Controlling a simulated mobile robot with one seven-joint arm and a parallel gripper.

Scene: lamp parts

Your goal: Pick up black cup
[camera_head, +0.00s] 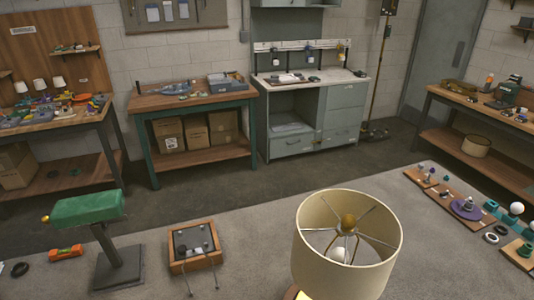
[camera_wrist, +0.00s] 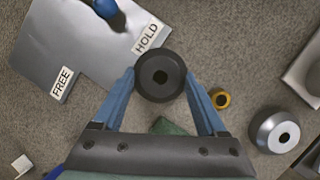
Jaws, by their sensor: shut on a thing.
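The black cup (camera_wrist: 160,62) shows in the wrist view as a round dark piece with a hole in its middle, seen from above. My gripper (camera_wrist: 160,82) has its two blue fingers on either side of the cup, shut on it. The cup's underside is hidden, and I cannot tell how high it is above the surface. I cannot make out my gripper or this cup in the head view.
In the wrist view, a grey plate (camera_wrist: 85,45) labelled FREE and HOLD lies beside the cup. A silver cup (camera_wrist: 262,130) and a small yellow ring (camera_wrist: 221,98) lie right. In the head view, a lamp shade (camera_head: 325,255) and a green-headed stand (camera_head: 88,209) occupy the near table.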

